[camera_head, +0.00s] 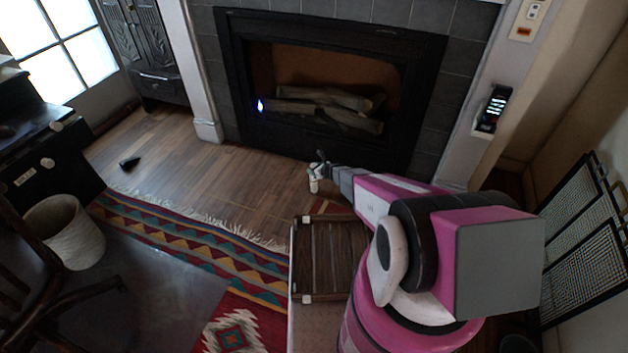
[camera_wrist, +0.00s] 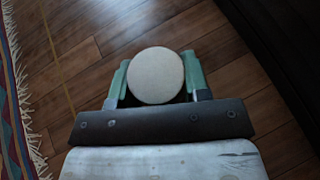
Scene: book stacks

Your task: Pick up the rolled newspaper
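A pale cylinder, which I take for the rolled newspaper (camera_head: 314,184), is upright just in front of the fireplace, at the tip of my arm in the head view. Its round beige end (camera_wrist: 155,75) faces the wrist camera. No print is visible on it. My gripper (camera_wrist: 156,80) has its green fingers on both sides of the roll, close against it, and appears shut on it. In the head view, my gripper (camera_head: 319,168) is small and partly merges with the roll. I cannot tell whether the roll's lower end touches the floor.
A dark fireplace (camera_head: 335,95) with logs stands right behind the gripper. A patterned rug (camera_head: 190,245) covers the floor to the left. A white bin (camera_head: 65,230) and dark chair stand at left. Mesh screens (camera_head: 585,240) stand at right. Wood floor (camera_head: 185,155) is mostly clear.

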